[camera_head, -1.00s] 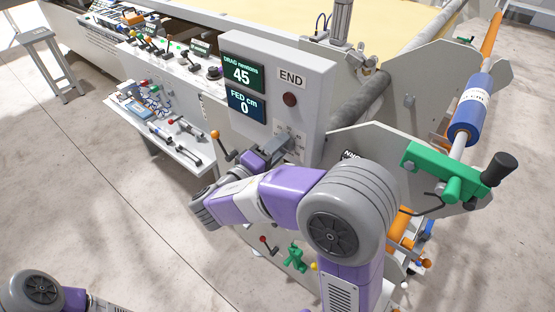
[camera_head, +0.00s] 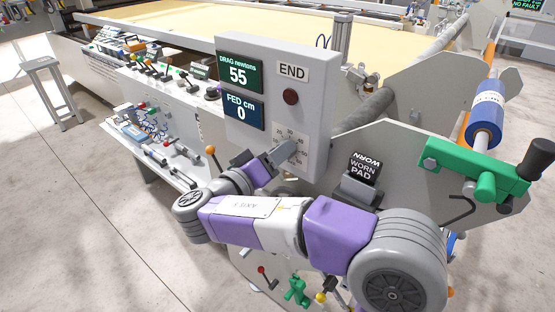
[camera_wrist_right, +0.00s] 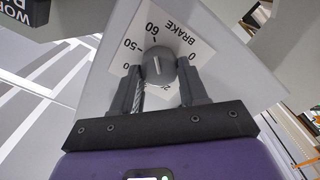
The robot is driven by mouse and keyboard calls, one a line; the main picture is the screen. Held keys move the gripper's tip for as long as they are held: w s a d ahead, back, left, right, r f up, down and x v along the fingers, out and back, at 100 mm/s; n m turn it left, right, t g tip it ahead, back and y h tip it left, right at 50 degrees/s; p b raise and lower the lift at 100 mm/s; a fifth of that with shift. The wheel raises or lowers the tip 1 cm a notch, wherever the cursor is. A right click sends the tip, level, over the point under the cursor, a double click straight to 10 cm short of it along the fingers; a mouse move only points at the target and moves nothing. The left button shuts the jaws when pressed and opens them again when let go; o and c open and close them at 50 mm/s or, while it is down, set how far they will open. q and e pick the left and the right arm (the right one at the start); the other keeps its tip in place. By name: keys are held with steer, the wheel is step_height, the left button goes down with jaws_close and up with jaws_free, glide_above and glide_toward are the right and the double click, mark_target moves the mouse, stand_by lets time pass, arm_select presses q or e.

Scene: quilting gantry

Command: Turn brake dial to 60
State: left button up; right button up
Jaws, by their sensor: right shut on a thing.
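The brake dial is a dark round knob (camera_wrist_right: 158,68) on a white scale plate marked BRAKE (camera_wrist_right: 178,45), seen close in the right wrist view. A light line on the knob points toward the 50 to 60 part of the scale; the exact mark is hard to tell. My right gripper (camera_wrist_right: 160,82) is shut on the knob, one finger on each side. The drag display (camera_head: 239,75) reads 55 newtons. My left gripper is out of view.
The fed display (camera_head: 244,110) reads 0 cm. A dark red button (camera_head: 291,97) sits under an END label. A small orange-knobbed lever (camera_head: 211,151) stands left of my gripper. A WORN PAD sign (camera_head: 363,170) and green bracket (camera_head: 460,170) are to the right.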

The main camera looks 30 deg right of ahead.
stand_by(0.4)
steer(key=o, duration=1.1)
steer(key=shift+c, duration=0.2)
steer(key=p+v, duration=0.1)
steer(key=v, duration=0.6)
steer(key=shift+a, duration=0.35)
steer(key=shift+s, duration=0.1)
